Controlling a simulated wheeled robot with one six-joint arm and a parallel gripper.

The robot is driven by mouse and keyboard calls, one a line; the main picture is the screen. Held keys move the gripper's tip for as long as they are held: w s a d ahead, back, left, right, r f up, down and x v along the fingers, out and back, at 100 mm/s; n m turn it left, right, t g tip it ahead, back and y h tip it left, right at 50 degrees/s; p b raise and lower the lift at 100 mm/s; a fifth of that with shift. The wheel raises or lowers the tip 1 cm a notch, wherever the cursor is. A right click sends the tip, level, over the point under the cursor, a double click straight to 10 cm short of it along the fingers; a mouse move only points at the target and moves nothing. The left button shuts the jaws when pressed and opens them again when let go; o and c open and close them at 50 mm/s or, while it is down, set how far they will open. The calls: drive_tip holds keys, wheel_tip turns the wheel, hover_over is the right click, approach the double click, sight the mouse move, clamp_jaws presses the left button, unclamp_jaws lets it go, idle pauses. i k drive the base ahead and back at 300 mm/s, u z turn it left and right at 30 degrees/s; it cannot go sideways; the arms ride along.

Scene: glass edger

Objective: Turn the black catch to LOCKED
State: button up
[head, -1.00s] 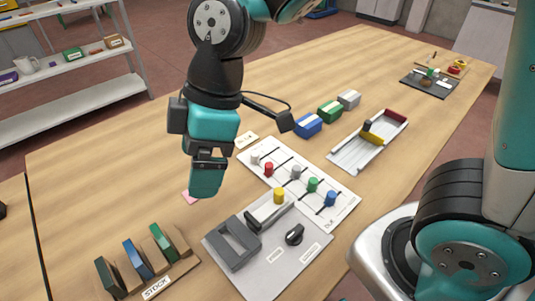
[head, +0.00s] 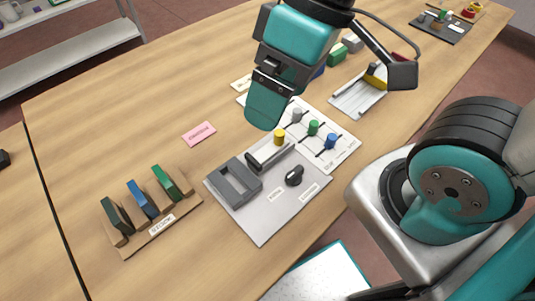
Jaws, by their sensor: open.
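The black catch (head: 294,176) sits on the right part of a grey panel (head: 262,222) on the table. Two small white labels, one at its left (head: 276,195) and one at its right (head: 309,191), lie on the panel near it; their words are too small to read. I cannot tell which label the catch points to. My gripper (head: 266,108) hangs above the table, behind and up-left of the catch in the head view, apart from it. It is open and holds nothing visible; its near finger hides part of the white board.
A grey frame (head: 217,188) and a yellow knob (head: 279,136) are close to the catch. A white board (head: 343,150) with coloured pegs lies behind. A wooden rack (head: 183,208) with coloured plates stands left, near a pink card (head: 199,133).

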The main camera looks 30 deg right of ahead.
sight(293, 178)
drive_tip(key=z, duration=0.55)
drive_tip(key=k, duration=1.3)
drive_tip(key=z, duration=0.15)
drive_tip(key=i, duration=0.65)
drive_tip(key=u, duration=0.6)
